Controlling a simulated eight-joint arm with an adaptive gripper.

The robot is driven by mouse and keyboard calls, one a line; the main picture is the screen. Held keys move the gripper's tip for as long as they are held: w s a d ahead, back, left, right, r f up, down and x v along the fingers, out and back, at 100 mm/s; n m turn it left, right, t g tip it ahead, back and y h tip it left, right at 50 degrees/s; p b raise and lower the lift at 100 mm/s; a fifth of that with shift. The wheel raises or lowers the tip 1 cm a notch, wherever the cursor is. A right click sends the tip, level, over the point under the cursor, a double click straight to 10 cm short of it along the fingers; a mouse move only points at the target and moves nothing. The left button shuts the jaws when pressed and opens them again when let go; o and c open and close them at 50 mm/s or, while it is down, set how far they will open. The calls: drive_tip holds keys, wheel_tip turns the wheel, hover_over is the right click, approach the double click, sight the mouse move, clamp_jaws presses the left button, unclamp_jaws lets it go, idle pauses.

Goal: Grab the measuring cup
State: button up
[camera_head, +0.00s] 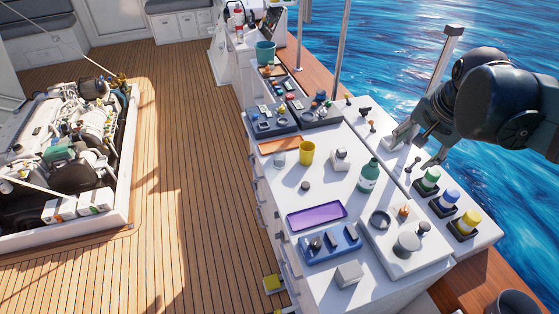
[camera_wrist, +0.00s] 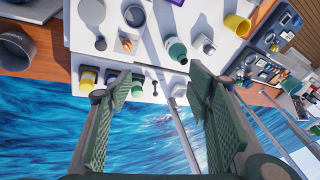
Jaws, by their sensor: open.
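My gripper (camera_head: 418,150) is open and empty, above the right side of the white counter (camera_head: 335,277). In the wrist view my gripper (camera_wrist: 160,82) has its two fingers wide apart. A yellow cup (camera_head: 307,153) stands upright toward the counter's far left. It also shows at the top right of the wrist view (camera_wrist: 237,27), well away from the fingers. No markings can be read, so I cannot tell which is the measuring cup.
A green bottle (camera_head: 368,175) stands between my gripper and the cups. Several capped bottles (camera_head: 446,202) stand near the right edge. A purple tray (camera_head: 316,216) and a blue tray (camera_head: 331,246) lie in front. A metal post (camera_head: 441,80) rises beside my arm. Water lies beyond.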

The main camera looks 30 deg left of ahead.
drive_tip(key=w+a+f+m+g, duration=0.1)
drive_tip(key=w+a+f+m, duration=0.15)
drive_tip(key=w+a, duration=0.7)
drive_tip(key=m+g+h, duration=0.1)
drive_tip(key=m+g, duration=0.2)
drive_tip(key=m, duration=0.3)
hover_over(279, 149)
drive_tip(key=s+d, duration=0.1)
drive_tip(key=s, duration=0.1)
wheel_tip(279, 149, down, 26)
drive_tip(key=shift+s+b, duration=0.15)
drive_tip(key=shift+b, duration=0.25)
drive_tip(key=shift+f, duration=1.25)
drive_tip(key=shift+d, duration=0.1)
